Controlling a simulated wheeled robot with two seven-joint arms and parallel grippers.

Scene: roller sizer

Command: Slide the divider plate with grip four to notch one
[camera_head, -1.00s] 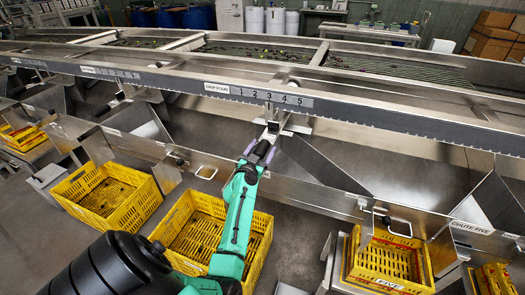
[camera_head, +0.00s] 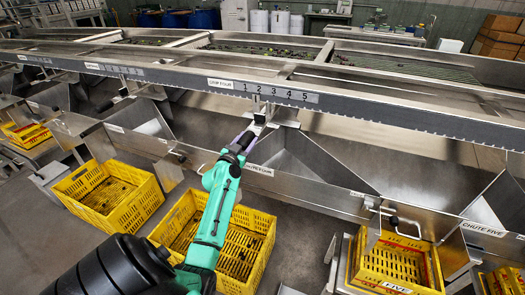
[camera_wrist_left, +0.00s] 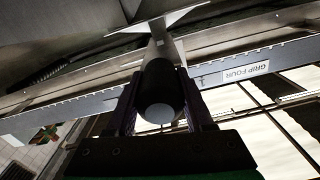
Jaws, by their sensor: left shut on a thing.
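The black grip (camera_head: 259,118) hangs below the steel rail, on a metal bracket. The rail bears the label GRIP FOUR (camera_head: 221,83) and a number strip (camera_head: 275,92) reading 1 to 5. How the bracket sits in the notches is hidden. My right gripper is not in view.
Yellow crates stand below the rail: one (camera_head: 108,192) at left, one (camera_head: 262,228) under my left arm, one (camera_head: 396,262) at right. Sloping steel chute walls (camera_head: 300,160) lie close right of the grip. The toothed rail edge (camera_head: 400,115) runs above it.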

